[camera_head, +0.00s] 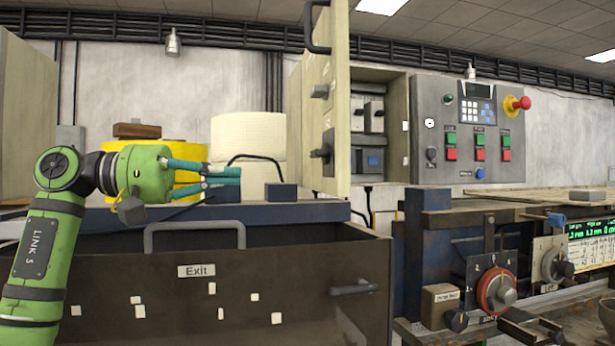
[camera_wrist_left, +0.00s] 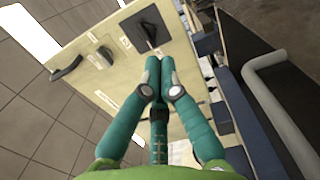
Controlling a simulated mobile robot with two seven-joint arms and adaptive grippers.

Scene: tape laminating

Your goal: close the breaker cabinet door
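The breaker cabinet door (camera_head: 340,100) is a cream panel standing open, seen nearly edge-on and jutting towards me. It has a black handle (camera_head: 317,28) at the top and two dark knobs below. The open cabinet (camera_head: 397,120) shows breakers inside. My left gripper (camera_head: 238,178) is to the left of the door's lower part, its teal fingers pointing right. In the left wrist view the fingertips (camera_wrist_left: 159,64) are together with nothing between them, and the door (camera_wrist_left: 125,70) is beyond them. They look apart from it, though the gap is hard to judge. My right gripper is out of view.
A grey control panel (camera_head: 468,130) with a red button adjoins the cabinet on the right. White rolls (camera_head: 248,137) and a yellow object (camera_head: 185,153) stand behind my left gripper.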

